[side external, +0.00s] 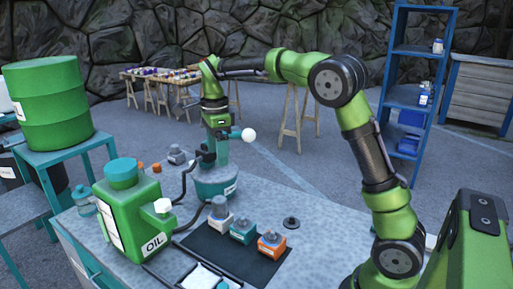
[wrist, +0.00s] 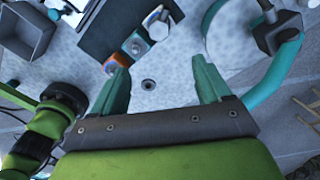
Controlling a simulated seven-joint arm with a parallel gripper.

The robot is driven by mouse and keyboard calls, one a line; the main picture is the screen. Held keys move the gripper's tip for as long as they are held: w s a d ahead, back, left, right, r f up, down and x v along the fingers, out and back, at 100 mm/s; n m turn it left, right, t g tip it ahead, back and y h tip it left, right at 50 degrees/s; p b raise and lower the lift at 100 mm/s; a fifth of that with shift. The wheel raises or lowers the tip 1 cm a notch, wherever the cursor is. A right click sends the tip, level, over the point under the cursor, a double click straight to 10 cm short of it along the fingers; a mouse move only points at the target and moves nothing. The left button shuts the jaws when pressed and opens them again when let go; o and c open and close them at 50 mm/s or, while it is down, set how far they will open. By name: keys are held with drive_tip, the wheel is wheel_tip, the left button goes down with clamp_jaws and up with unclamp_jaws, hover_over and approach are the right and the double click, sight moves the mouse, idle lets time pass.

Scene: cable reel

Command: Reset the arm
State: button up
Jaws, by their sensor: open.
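My gripper (wrist: 160,66) is open in the wrist view. Its two teal fingers stand wide apart with only speckled tabletop between them, and a small dark round piece (wrist: 148,85) lies on that surface. In the side external view my green arm rises from the lower right, bends at a high elbow and reaches left, with its end pointing down over the workbench (side external: 330,222). The hand is close to a teal stand (side external: 217,182) with a white-knobbed lever (side external: 248,134). I cannot make out the fingertips clearly there.
A green oil can (side external: 128,212) stands at the bench's left. White, teal and orange blocks (side external: 271,245) sit along a dark mat (side external: 215,252). The small dark round piece (side external: 291,223) lies right of them. A blue shelf (side external: 405,90) stands behind; the bench's right side is mostly clear.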

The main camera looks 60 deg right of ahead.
drive_tip(key=s+a+n+t+y, duration=0.1)
drive_tip(key=s+a+n+t, duration=0.2)
drive_tip(key=s+n, duration=0.7)
drive_tip(key=s+a+r+n+t+y, duration=0.1)
drive_tip(key=s+a+n+t, duration=0.3)
drive_tip(key=s+n, duration=0.6)
drive_tip(key=shift+s+a, duration=0.75)
drive_tip(key=shift+s, duration=0.4)
